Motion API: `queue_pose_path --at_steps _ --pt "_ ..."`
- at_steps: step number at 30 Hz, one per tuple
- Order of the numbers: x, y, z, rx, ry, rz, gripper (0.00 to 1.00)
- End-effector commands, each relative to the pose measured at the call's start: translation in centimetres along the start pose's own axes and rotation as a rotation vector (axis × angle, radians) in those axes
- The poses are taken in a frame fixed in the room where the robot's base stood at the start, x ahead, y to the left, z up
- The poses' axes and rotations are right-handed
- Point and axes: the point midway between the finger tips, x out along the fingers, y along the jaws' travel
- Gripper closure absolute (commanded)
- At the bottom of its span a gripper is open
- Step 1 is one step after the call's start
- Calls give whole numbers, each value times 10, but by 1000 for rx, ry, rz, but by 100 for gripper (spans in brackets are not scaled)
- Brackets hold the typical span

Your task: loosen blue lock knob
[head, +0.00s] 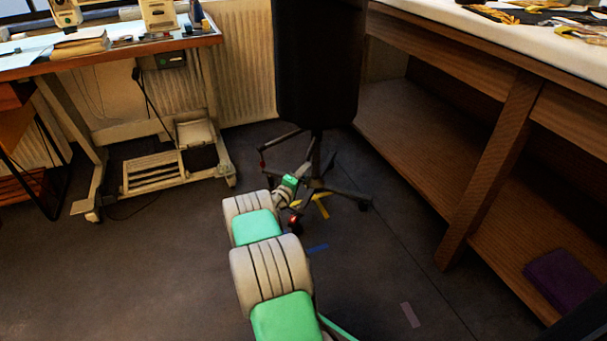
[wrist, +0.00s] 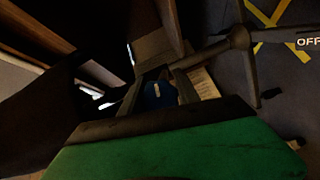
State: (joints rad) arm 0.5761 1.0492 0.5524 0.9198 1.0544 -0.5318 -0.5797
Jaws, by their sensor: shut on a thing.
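The blue lock knob (wrist: 160,94) has a pale line on its face and shows in the wrist view between the two fingers of my gripper (wrist: 158,88). The fingers are shut on it, one on either side. In the head view the knob is hidden. There my arm reaches low to the foot of a black stand (head: 318,60) with a thin pole and a spread-legged castered base (head: 340,190). The fingertips are too small to make out there.
A wooden table with a lower shelf (head: 420,130) stands close on the right, with a purple thing (head: 563,279) on its shelf. A sewing table (head: 110,55) with a pedal frame stands at left. Yellow tape (head: 321,206) and blue tape (head: 318,249) mark the open floor.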

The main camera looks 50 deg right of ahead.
Motion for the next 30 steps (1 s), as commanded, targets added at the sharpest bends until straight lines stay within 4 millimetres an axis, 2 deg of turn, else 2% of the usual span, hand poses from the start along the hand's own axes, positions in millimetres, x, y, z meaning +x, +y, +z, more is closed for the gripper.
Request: queue_pose_path --at_steps 20,21,27,30 --pt "0 0 1 -68 -2 16 100" --pt "0 0 1 -67 -2 16 60" --pt "0 0 1 -66 -1 16 43" --pt "0 0 0 -66 0 16 42"
